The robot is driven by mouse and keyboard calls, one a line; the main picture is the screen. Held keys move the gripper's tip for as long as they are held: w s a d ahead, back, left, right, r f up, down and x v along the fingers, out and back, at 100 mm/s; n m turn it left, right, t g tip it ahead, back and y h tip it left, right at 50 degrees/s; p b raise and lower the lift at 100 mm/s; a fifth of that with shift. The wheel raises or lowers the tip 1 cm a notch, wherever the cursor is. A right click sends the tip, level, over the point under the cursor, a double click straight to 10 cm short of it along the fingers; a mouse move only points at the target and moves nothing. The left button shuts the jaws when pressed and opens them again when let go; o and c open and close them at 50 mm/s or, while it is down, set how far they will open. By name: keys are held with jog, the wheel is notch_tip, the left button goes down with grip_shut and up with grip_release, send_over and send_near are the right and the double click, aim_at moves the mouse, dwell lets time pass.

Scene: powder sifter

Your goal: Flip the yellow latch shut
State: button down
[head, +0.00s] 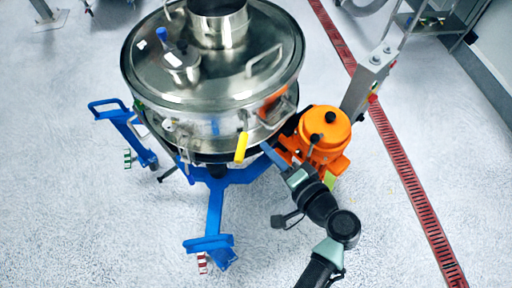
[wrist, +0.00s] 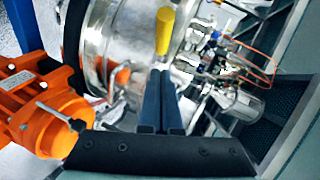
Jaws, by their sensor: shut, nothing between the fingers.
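The yellow latch (head: 241,147) hangs on the front lower side of the steel sifter drum (head: 205,130), its handle slanting downward and out. In the wrist view the yellow latch (wrist: 165,30) stands just beyond my fingertips. My gripper (head: 268,149) is to the right of the latch in the head view, close to the drum's side. In the wrist view my gripper (wrist: 161,73) has its two dark blue fingers together, with nothing between them. I cannot tell whether the fingertips touch the latch. The latch's mount is partly hidden.
An orange motor (head: 325,133) sits right of the drum, close to my wrist. The blue stand (head: 215,205) spreads its legs below the drum. A grey post (head: 368,82) rises behind the motor. A red floor grate (head: 410,185) runs along the right; the floor at lower left is clear.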

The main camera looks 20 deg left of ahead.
aim_at(243, 138)
jog(key=shift+s+a+f+p, duration=0.15)
jog(key=shift+a+f, duration=0.05)
jog(key=shift+a, duration=0.3)
jog(key=shift+s+a+f+p, duration=0.15)
jog(key=shift+s+a+f, duration=0.1)
jog(key=shift+a, duration=0.25)
jog(key=shift+s+a+f+p, duration=0.1)
jog(key=shift+a+f+p, duration=0.1)
jog(key=shift+a, duration=0.3)
jog(key=shift+s+a, duration=0.1)
